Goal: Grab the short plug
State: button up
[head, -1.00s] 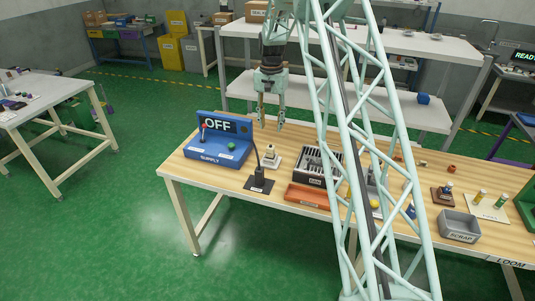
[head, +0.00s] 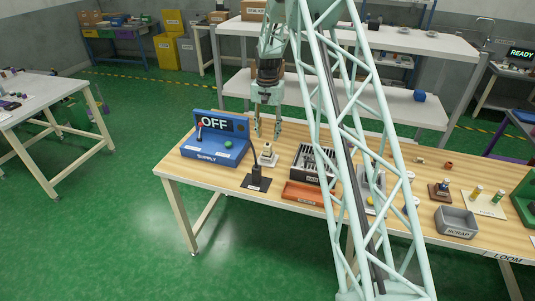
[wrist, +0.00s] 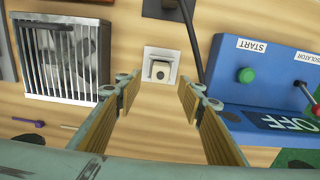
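A small cream block with a dark round top (head: 267,153) stands on a white square plate (head: 262,163) beside the blue supply box; I take it for the short plug, but no label on it is readable. In the wrist view the block (wrist: 160,71) lies just past the fingertips, roughly midway between them, on its white plate (wrist: 149,53). My gripper (head: 267,135) points down above and behind the block. It also shows in the wrist view (wrist: 158,92), its two fingers wide apart with nothing between them.
The blue supply box (head: 215,148), reading OFF, stands close by. A slotted metal tray (head: 308,163) and an orange tray (head: 303,194) are to the right.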

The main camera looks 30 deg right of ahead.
aim_at(267, 145)
jog(key=shift+f, duration=1.35)
jog(key=shift+f, duration=0.1)
jog(key=shift+f+b, duration=0.4)
jog(key=shift+f, duration=2.15)
jog(key=shift+c, duration=0.7)
jog(key=c, duration=0.8)
